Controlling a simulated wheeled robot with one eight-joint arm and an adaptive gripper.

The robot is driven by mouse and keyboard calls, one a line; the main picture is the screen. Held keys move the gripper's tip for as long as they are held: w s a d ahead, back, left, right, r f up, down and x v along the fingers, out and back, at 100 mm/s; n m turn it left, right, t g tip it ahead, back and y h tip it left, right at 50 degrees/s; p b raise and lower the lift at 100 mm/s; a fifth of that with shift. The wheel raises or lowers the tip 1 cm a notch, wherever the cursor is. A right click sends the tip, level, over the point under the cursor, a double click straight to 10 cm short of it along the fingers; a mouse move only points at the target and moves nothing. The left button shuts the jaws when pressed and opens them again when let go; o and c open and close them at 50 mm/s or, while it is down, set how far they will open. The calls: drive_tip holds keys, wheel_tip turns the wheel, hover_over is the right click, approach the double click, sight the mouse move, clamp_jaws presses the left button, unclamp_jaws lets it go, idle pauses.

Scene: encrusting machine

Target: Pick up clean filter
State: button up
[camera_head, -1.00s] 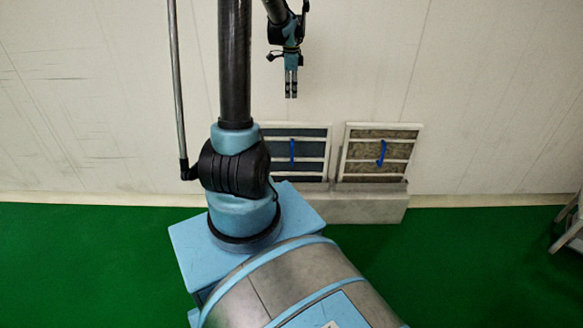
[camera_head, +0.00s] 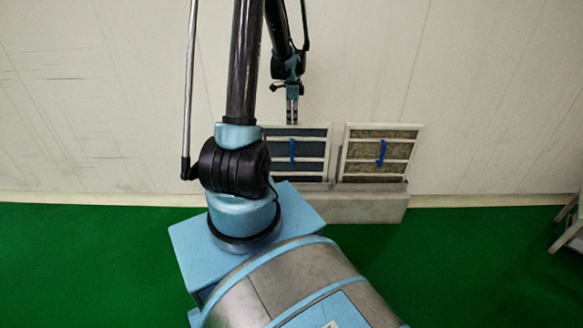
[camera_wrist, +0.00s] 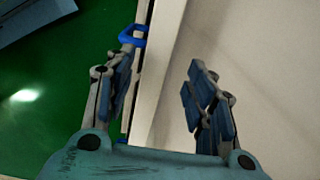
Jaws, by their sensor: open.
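The clean filter (camera_head: 312,149), with dark blue-grey panels, a white frame and a blue handle (camera_head: 292,152), leans upright against the wall on the left. The dirty filter (camera_head: 366,151), with brownish panels and its own blue handle (camera_head: 381,152), stands to its right. My gripper (camera_head: 292,121) is open and empty, fingers down, at the top edge of the clean filter in the head view. In the wrist view, a white filter frame edge (camera_wrist: 160,60) runs between the spread fingers (camera_wrist: 163,95), and a blue handle (camera_wrist: 133,36) shows beyond the left finger. Contact cannot be told.
Both filters stand in a low pale holder (camera_head: 362,207) at the wall (camera_head: 480,90). The green floor (camera_head: 470,270) is clear in front. A grey stand (camera_head: 570,228) is at the far right edge.

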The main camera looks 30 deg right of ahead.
sight(292, 127)
drive_tip(key=shift+s+f, duration=0.15)
drive_tip(key=shift+f, duration=1.2)
drive_tip(key=shift+s+f, duration=0.1)
drive_tip(key=shift+f, duration=1.2)
drive_tip(key=shift+f, duration=0.25)
drive_tip(key=shift+c, duration=0.2)
clamp_jaws()
